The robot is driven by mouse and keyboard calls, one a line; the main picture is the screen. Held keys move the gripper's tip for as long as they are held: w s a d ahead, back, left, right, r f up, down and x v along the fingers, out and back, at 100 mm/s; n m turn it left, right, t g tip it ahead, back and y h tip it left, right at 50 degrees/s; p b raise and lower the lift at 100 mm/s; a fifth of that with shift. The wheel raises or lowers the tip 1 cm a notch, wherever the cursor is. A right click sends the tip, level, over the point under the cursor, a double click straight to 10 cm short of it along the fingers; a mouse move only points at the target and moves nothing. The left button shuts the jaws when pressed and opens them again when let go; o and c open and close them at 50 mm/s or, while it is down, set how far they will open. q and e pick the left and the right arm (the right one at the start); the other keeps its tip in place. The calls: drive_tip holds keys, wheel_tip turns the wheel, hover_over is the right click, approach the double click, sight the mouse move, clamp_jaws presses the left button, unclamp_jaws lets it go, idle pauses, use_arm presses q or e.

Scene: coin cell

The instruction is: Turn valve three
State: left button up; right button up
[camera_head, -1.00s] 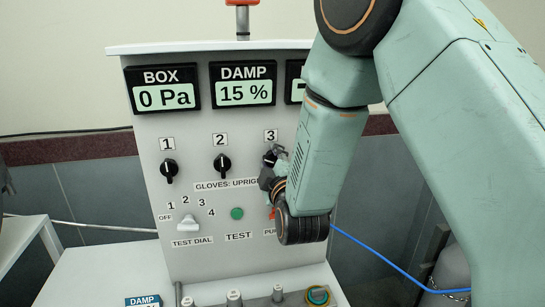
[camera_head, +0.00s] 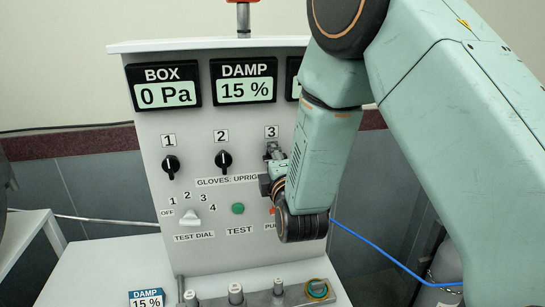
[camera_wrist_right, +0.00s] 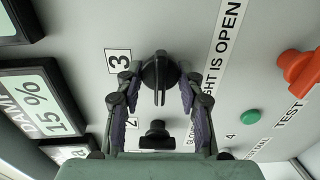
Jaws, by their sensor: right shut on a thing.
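Valve three's black knob (camera_wrist_right: 159,72) is on the grey panel beside the label 3; in the wrist view its narrow bar runs down the picture. My right gripper (camera_wrist_right: 158,85) has a finger on each side of this knob and is shut on it. In the head view the right gripper (camera_head: 272,154) is at the panel under label 3 and mostly hides the knob. Valve one (camera_head: 171,167) and valve two (camera_head: 223,162) are black knobs with upright pointers. My left gripper is not in view.
Below the valves are a white test dial (camera_head: 190,216), a green test button (camera_head: 238,208) and an orange-red knob (camera_wrist_right: 299,70), close to my right wrist. Displays read BOX 0 Pa (camera_head: 164,94) and DAMP 15 % (camera_head: 244,90). Metal fittings (camera_head: 236,293) stand on the ledge below.

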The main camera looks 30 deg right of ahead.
drive_tip(key=o, duration=1.1)
drive_tip(key=shift+o, duration=0.2)
drive_tip(key=v, duration=0.7)
drive_tip(key=shift+s, duration=0.2)
drive_tip(key=shift+s+a, duration=0.1)
